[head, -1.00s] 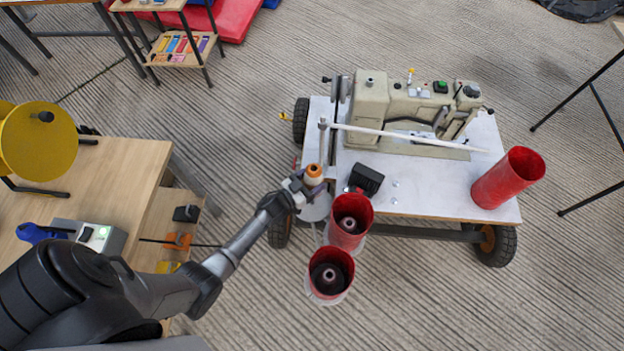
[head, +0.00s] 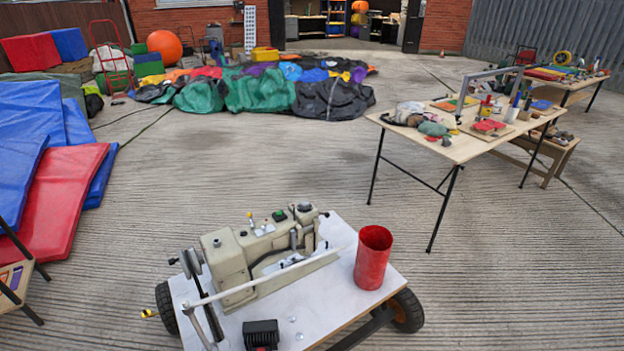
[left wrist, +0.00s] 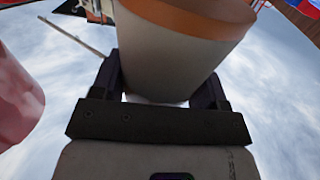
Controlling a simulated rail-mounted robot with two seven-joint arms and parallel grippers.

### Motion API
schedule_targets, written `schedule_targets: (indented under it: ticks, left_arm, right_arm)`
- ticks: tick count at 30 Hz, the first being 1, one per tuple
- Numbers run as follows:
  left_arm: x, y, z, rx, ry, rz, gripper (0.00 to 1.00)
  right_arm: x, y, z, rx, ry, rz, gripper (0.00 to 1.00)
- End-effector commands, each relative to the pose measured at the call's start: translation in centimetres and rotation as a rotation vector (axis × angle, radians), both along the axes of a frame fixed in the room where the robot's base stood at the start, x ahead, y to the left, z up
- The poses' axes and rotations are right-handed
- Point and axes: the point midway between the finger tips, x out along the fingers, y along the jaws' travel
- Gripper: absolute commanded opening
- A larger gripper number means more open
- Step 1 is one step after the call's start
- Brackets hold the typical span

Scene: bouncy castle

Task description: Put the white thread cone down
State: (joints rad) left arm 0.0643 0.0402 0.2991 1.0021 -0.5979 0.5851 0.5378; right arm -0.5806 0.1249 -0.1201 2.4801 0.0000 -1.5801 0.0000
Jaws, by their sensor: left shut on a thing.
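In the left wrist view, my left gripper (left wrist: 165,90) is shut on the white thread cone (left wrist: 170,62), a pale tapered body with an orange band at its far end. The fingers press on both sides of it. What is directly beneath the cone is hidden, so I cannot tell whether it touches anything. Neither my left gripper nor the cone is in the head view. My right gripper is in no view.
The wheeled cart (head: 340,310) carries a beige sewing machine (head: 260,250), a red tube (head: 373,257) and a black block (head: 261,335). A pale reddish shape (left wrist: 15,100) is left of the cone. A work table (head: 465,148) stands behind, with open concrete between.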

Motion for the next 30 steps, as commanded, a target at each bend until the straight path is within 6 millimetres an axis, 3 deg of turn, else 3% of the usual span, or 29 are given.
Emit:
schedule_targets:
  ticks: [5, 10, 17, 23, 30]
  left_arm:
    - [0.5, 1.9, 0.2, -0.003, -0.006, 0.114, 0.05]
    - [1.3, 3.1, 2.6, -0.001, -0.008, 0.218, 0.05]
    - [2.3, 3.0, 6.9, 0.001, -0.009, 0.294, 0.05]
    - [2.9, 1.1, 13.6, 0.005, -0.010, 0.320, 0.05]
    - [2.4, -3.7, 25.6, 0.005, -0.013, 0.266, 0.05]
  right_arm:
    - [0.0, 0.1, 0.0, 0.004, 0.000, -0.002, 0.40]
    - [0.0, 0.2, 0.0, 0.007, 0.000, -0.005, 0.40]
    - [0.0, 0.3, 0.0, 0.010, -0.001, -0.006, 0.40]
    - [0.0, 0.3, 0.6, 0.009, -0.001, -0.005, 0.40]
    - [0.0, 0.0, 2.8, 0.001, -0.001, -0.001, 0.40]
